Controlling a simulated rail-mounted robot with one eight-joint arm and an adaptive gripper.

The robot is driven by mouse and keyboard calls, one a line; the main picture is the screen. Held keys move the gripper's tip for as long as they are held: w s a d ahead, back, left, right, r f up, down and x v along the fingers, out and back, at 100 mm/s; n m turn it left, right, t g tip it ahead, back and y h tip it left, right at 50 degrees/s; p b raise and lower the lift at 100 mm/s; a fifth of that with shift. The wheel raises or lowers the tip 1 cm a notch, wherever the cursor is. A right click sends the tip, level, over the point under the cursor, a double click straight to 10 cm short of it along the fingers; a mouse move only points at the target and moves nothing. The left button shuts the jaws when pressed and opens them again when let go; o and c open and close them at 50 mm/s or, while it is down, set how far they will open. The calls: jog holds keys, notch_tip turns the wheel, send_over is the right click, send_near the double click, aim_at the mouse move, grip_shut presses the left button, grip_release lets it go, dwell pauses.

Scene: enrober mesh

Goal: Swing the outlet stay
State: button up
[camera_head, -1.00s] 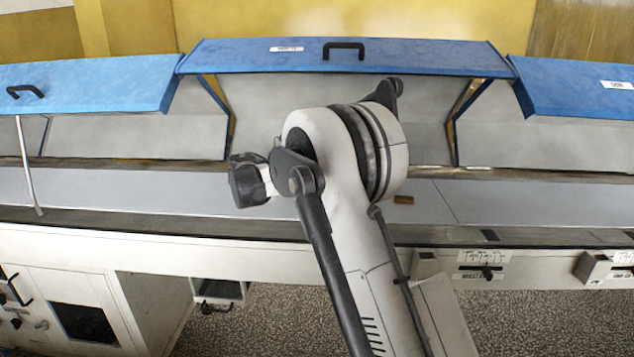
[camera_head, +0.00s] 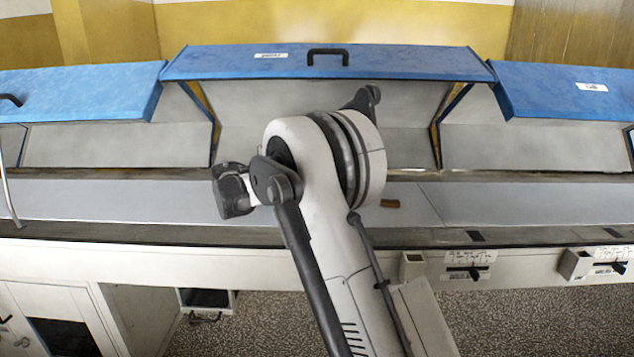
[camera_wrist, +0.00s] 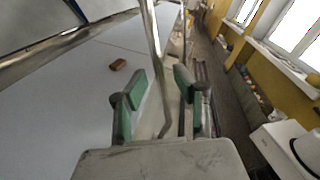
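In the wrist view my gripper (camera_wrist: 158,92) is open, its two green-padded fingers apart. A thin metal rod (camera_wrist: 152,35) stands ahead of it and shows between the fingers in the picture; I cannot tell whether it lies within their grasp. In the head view a thin metal stay (camera_head: 10,195) runs from the left blue hood (camera_head: 80,92) down to the machine's front edge, at the picture's left border. I cannot tell whether this is the same rod. The dark end of my arm (camera_head: 232,192) shows left of my elbow, but the fingers cannot be made out there.
A brown piece (camera_head: 390,203) lies on the grey belt (camera_head: 470,203); it also shows in the wrist view (camera_wrist: 118,64). The middle blue hood (camera_head: 400,62) and right hood (camera_head: 550,95) stand raised. Control boxes (camera_head: 468,265) sit on the front. A floor aisle runs alongside (camera_wrist: 235,90).

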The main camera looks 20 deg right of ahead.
notch_tip(320, 180, up, 9)
jog(key=shift+w, duration=0.15)
jog(key=shift+o, duration=1.2)
jog(key=shift+r, duration=0.5)
jog(key=shift+f, duration=0.1)
jog(key=shift+c, duration=0.2)
